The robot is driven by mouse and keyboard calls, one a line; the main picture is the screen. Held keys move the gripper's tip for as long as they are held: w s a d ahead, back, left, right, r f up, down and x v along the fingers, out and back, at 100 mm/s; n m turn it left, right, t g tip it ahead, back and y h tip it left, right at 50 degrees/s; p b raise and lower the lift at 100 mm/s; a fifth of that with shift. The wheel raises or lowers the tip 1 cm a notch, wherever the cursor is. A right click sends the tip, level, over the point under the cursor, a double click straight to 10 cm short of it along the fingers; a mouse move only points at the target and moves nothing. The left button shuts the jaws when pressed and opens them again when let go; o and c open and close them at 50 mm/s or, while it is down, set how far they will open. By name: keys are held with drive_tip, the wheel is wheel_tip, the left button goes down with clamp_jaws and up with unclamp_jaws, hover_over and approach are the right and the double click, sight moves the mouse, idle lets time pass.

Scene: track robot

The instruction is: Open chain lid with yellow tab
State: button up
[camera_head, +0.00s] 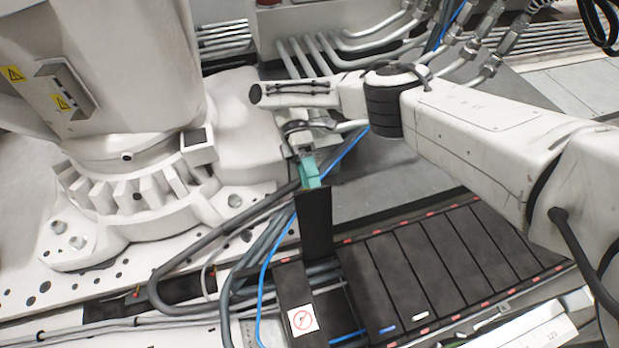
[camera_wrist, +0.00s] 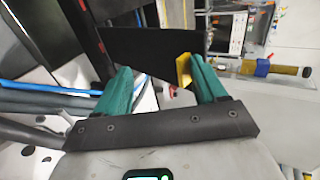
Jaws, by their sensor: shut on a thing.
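The chain lid is a flat black panel (camera_head: 316,228). In the head view it stands steeply raised over the cable channel, at the left end of the row of lids. My gripper (camera_head: 309,174) is at its upper edge with teal fingers. In the wrist view the black lid (camera_wrist: 148,45) lies between and beyond the fingers of my gripper (camera_wrist: 160,66). The yellow tab (camera_wrist: 183,70) is against the inner side of the right finger. My gripper is shut on the lid at this edge. The tab is hardly visible in the head view.
Flat black lids (camera_head: 440,262) with red marks fill the channel to the right. Another black lid with a warning sticker (camera_head: 303,319) lies left of the gap. Blue and grey cables (camera_head: 268,270) run into the channel. A large white robot base (camera_head: 130,190) stands left.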

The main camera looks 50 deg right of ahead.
drive_tip(key=shift+s+f, duration=0.2)
drive_tip(key=shift+f, duration=0.2)
drive_tip(key=shift+r+p, duration=0.5)
drive_tip(key=shift+p, duration=0.05)
drive_tip(key=shift+c, duration=1.1)
wheel_tip(320, 180, up, 3)
drive_tip(key=p, duration=0.3)
drive_tip(key=shift+w+d+r, duration=0.1)
drive_tip(key=shift+r, duration=0.1)
drive_tip(key=s+r+p, duration=0.2)
drive_tip(key=r, duration=0.1)
drive_tip(key=s+a+r+p, duration=0.1)
drive_tip(key=s+r+p, duration=0.1)
drive_tip(key=s+r, duration=0.1)
drive_tip(key=shift+a+p, duration=0.1)
drive_tip(key=shift+p, duration=0.2)
drive_tip(key=s+r, duration=0.1)
drive_tip(key=s, duration=0.1)
drive_tip(key=s+a+r+p, duration=0.1)
drive_tip(key=s, duration=0.2)
drive_tip(key=s+r+p, duration=0.1)
drive_tip(key=s, duration=0.2)
drive_tip(key=shift+s+a+r, duration=0.2)
drive_tip(key=shift+s+a, duration=0.05)
drive_tip(key=shift+a, duration=0.15)
